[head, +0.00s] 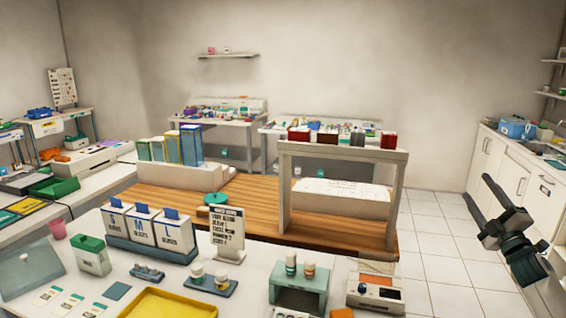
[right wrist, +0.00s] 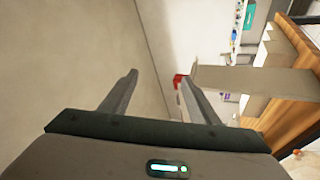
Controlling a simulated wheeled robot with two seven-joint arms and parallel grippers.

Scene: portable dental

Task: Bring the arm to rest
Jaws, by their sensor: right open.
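My right gripper (head: 490,203) is raised at the right of the head view, over the tiled floor and in front of the white cabinets. Its two fingers also show in the right wrist view (right wrist: 158,88), spread apart with nothing between them. It is open and empty, and touches nothing that I can see. My left gripper is in neither view.
A wooden table (head: 250,208) with a beige shelf frame (head: 398,190) stands left of my right gripper. A white counter (head: 120,262) in front holds glove boxes, bottles and a yellow tray (head: 170,303). White cabinets (head: 515,172) line the right wall. Floor between is clear.

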